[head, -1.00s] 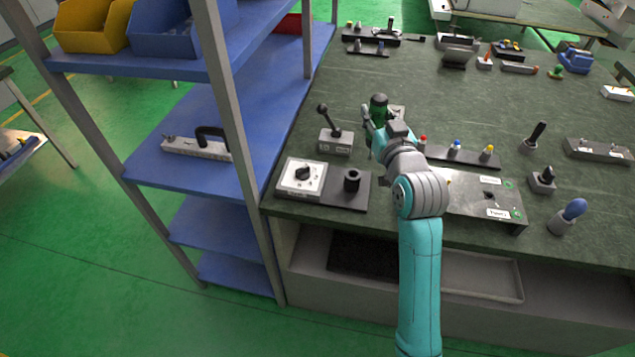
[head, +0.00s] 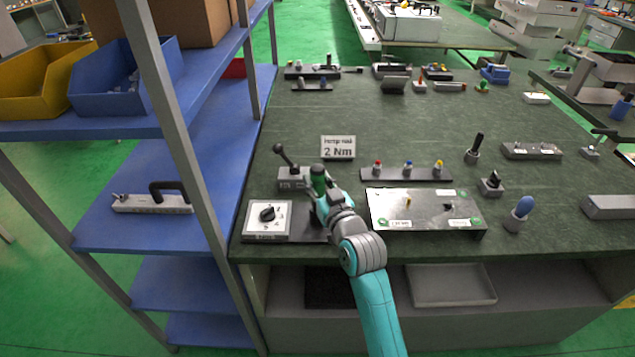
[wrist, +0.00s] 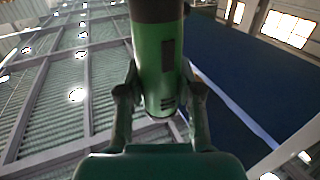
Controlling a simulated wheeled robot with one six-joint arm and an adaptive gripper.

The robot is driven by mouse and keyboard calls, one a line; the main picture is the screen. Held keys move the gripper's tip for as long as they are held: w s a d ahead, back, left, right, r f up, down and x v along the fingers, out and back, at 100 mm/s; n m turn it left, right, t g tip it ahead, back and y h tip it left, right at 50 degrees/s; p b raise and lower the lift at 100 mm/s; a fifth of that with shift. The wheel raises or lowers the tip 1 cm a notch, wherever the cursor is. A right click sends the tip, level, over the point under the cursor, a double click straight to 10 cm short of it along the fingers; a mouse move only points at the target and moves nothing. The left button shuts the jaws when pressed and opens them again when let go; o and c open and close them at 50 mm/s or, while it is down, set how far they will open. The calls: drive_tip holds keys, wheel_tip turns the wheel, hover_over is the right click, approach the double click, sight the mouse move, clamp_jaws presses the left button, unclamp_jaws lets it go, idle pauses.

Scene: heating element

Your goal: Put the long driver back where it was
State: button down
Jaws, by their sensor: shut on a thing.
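My gripper (head: 319,198) is shut on a green driver (head: 319,180), a thick green handle with a dark end. The wrist view shows the green handle (wrist: 160,65) between the two fingers. In the head view the driver looks upright, over the black base plate beside the white dial box (head: 267,217). My gripper hides most of that plate and its black round socket, so I cannot tell whether the driver's lower end is in the socket or above it. A black-handled tool (head: 477,145) stands in a grey holder at the right.
A lever box (head: 293,178) stands close behind the gripper, with a "2 Nm" sign (head: 338,147) beyond. A metal panel (head: 424,210) and a strip with coloured-top pieces (head: 406,173) lie to the right. A shelf post (head: 178,130) rises at the left.

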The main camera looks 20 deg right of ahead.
drive_tip(key=shift+f, duration=0.15)
drive_tip(key=shift+f, duration=0.15)
drive_tip(key=c, duration=0.8)
unclamp_jaws()
drive_tip(key=shift+f, duration=0.1)
drive_tip(key=shift+o, duration=0.2)
drive_tip(key=s+d, duration=0.1)
drive_tip(key=s, duration=1.1)
drive_tip(key=shift+r, duration=0.2)
